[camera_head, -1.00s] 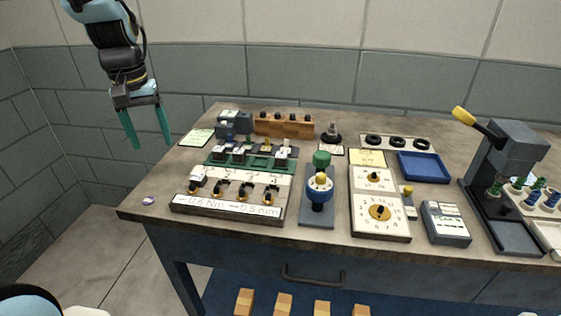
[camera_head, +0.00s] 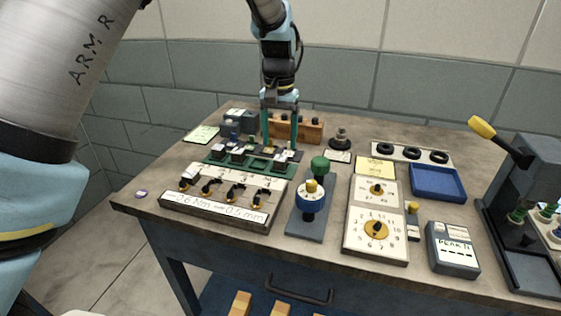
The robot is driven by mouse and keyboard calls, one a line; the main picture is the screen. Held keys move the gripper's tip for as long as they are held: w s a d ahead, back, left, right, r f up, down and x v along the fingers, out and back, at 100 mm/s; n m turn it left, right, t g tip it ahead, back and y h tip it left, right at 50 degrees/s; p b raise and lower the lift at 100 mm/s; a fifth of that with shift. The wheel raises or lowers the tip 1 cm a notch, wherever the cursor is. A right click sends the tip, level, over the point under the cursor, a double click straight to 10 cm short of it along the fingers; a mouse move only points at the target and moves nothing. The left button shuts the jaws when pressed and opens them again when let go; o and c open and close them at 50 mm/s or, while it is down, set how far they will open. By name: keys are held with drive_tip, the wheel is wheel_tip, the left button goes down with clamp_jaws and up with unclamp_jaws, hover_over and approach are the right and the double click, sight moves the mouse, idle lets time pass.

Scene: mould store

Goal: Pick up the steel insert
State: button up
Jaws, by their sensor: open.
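My gripper (camera_head: 279,143) is open, its two green fingers pointing down over the right part of the green rack (camera_head: 226,164). Several small dark and metallic pieces with pale tops, such as one block (camera_head: 238,154), sit in that rack. I cannot tell for certain which piece is the steel insert. Nothing shows clearly between the fingers. The fingertips overlap the rack's back right area, and I cannot tell their exact height above it.
A white-labelled fixture board (camera_head: 213,212) lies in front of the rack. A wooden block (camera_head: 313,131) stands behind my gripper. To the right are a blue-collared post (camera_head: 310,203), a dial panel (camera_head: 375,250), a blue tray (camera_head: 438,196) and a yellow-handled press (camera_head: 513,165).

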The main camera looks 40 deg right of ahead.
sight(280, 157)
drive_tip(key=shift+w+d+f+p, duration=0.15)
drive_tip(key=shift+f+p, duration=0.5)
drive_tip(key=shift+f, duration=0.8)
drive_tip(key=shift+s+d+f+p, duration=0.1)
drive_tip(key=shift+f+p, duration=0.5)
drive_tip(key=shift+f, duration=0.8)
clamp_jaws()
